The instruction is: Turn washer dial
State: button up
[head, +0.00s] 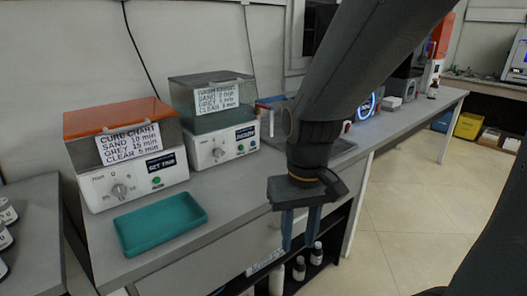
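The washer (201,156) is a white box with a smoky clear lid and a wash chart label (217,97), standing at the back of the grey counter. Its dial (218,153) is a small knob on the left of the front panel; its exact setting is too small to read. A green button and a dark label are right of the dial. My gripper (300,246) points down in front of the counter's front edge, to the right of and nearer than the washer. Its two blue-grey fingers are apart, with nothing between them, and do not touch the dial.
An orange-lidded cure machine (162,185) with its own dial stands left of the washer. A teal tray (160,226) lies before it. Several bottles sit on the shelf (299,268) under the counter. My arm hides part of the counter to the right.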

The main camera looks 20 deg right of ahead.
aim_at(217, 153)
jog(key=z, duration=1.85)
jog(key=k, duration=1.25)
jog(key=u, duration=1.8)
jog(key=i, duration=0.5)
jog(key=u, duration=0.05)
